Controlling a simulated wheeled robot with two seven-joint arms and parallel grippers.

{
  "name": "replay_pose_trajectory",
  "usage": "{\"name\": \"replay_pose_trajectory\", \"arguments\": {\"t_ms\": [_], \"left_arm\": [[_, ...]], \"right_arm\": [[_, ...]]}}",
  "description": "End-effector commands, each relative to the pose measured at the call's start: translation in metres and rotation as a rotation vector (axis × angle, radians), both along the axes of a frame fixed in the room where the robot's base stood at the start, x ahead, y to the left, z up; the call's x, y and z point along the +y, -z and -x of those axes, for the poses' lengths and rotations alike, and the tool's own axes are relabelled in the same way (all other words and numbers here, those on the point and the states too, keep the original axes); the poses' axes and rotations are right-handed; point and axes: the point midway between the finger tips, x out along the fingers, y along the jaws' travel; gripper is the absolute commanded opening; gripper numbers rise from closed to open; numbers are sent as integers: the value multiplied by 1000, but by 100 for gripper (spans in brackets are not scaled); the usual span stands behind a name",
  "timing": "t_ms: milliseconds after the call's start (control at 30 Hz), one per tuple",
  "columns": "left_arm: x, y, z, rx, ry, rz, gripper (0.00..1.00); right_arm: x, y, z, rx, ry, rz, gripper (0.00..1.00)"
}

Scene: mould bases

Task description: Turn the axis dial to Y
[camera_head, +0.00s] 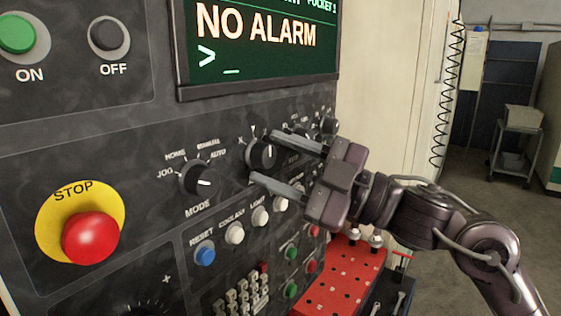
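The axis dial (260,154) is a round black knob with a white pointer line on the dark control panel, right of the mode dial. An X mark shows at its upper left; the marks on its right are partly hidden by my gripper. My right gripper (266,157) reaches in from the right with its two fingers spread, one tip above the dial and one below it. I cannot tell whether the tips touch the knob. My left gripper is not in view.
The mode dial (196,179) is close on the left. Below are a blue reset button (204,252) and white buttons. A red stop button (91,238) stands out at lower left. A screen (262,40) reads NO ALARM. A red plate (343,276) lies below my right gripper.

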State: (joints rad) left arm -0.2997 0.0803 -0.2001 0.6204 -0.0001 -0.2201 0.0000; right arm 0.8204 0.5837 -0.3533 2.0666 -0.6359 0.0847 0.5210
Motion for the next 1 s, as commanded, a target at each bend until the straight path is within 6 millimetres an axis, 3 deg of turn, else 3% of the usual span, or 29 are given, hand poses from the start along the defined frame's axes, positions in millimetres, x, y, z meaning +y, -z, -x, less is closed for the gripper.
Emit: {"name": "replay_pose_trajectory", "arguments": {"t_ms": [367, 733, 1000], "left_arm": [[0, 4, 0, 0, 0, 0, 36], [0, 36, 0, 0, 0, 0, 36], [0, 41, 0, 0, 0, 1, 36]], "right_arm": [[-5, 4, 1, 1, 2, 0, 52], [-57, 22, 20, 1, 2, 0, 52], [-71, 22, 26, 1, 0, 1, 52]]}}
